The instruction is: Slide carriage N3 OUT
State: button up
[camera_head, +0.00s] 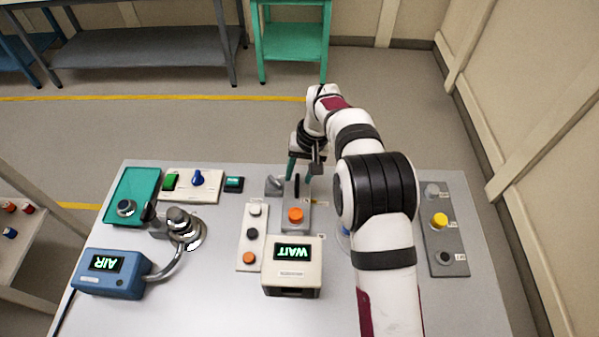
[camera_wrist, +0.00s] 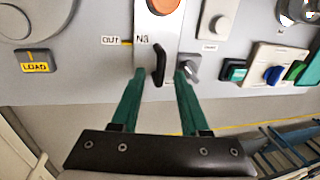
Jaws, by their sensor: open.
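Carriage N3 is a grey plate (camera_head: 302,222) on the table with an upright black handle (camera_head: 296,184) and an orange knob (camera_head: 296,215). In the wrist view the N3 label (camera_wrist: 142,38) is beside the black handle (camera_wrist: 158,62), and an OUT label (camera_wrist: 110,41) is to its left. My gripper (camera_head: 302,164) is at the back of the table by the handle. In the wrist view my gripper's green fingers (camera_wrist: 159,76) are open, one to each side of the handle, with gaps visible. The handle's lower end is between the fingertips.
A grey lever knob (camera_wrist: 192,66) is close beside the right finger. A LOAD button (camera_wrist: 35,64) is at left in the wrist view.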

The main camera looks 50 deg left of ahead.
notch_tip(320, 180, up, 16)
jog(key=w+d, duration=0.2)
jog(key=shift+d+f, duration=0.15)
jog(key=shift+f, duration=0.05)
